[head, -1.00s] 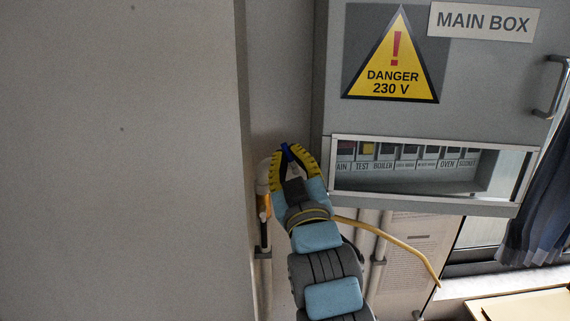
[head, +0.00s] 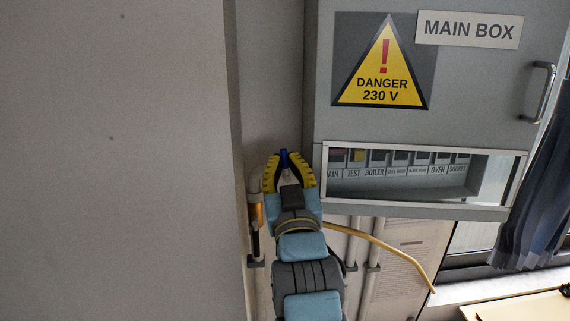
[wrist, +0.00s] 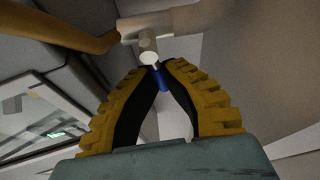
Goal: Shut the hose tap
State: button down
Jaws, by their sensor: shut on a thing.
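The hose tap has a blue lever handle (head: 284,158), which shows between my fingertips in the head view. It also shows in the wrist view as a blue lever (wrist: 162,79) below a round pale tap spindle (wrist: 149,58). My gripper (head: 285,156), with yellow ribbed fingers, is shut on the blue lever at its tips. The wrist view shows the gripper (wrist: 159,68) with its tips together at the lever. The pale tap body (wrist: 172,22) runs behind the spindle. Part of the tap is hidden behind my fingers in the head view.
A grey main box (head: 465,85) with a danger sign hangs close on the right. A yellow hose (head: 385,246) runs to the lower right. A tall grey panel (head: 110,170) stands close on the left. A blue curtain (head: 540,190) hangs at the far right.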

jog(key=c, duration=1.1)
grip_release()
jog(key=shift+c, duration=0.2)
jog(key=shift+n, duration=0.3)
